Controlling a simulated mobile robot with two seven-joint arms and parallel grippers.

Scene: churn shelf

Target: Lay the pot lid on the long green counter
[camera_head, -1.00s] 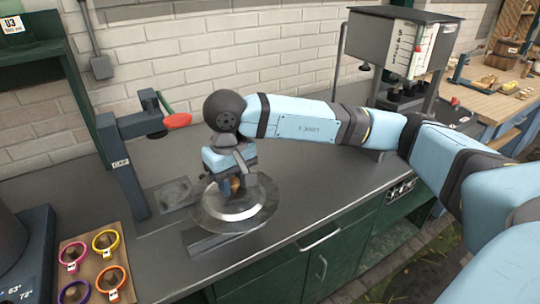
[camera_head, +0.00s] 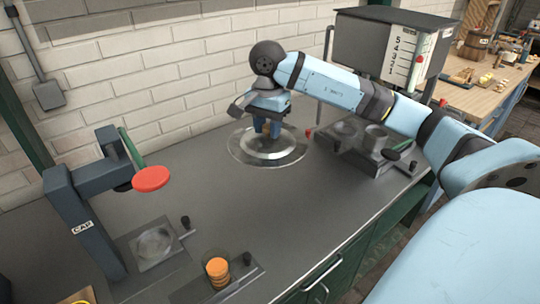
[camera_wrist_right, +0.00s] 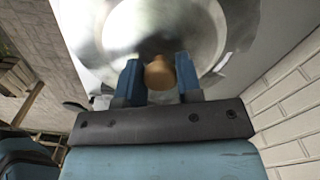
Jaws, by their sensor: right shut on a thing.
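The pot lid (camera_head: 268,155) is a round disc with a clear rim and metal centre, over the dark grey top of the long green counter (camera_head: 225,215). My right gripper (camera_head: 267,134) is above it, shut on its wooden knob. The knob (camera_wrist_right: 160,73) shows between the blue fingers in the right wrist view, with the lid (camera_wrist_right: 120,35) beyond. The lid looks level; I cannot tell whether it touches the counter. My left gripper is not in view.
A cap press (camera_head: 75,215) with a red disc stands at the left. Orange discs (camera_head: 217,272) sit in a holder near the front. A grey scale box (camera_head: 385,45) stands at the back right. Bare counter lies left of the lid.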

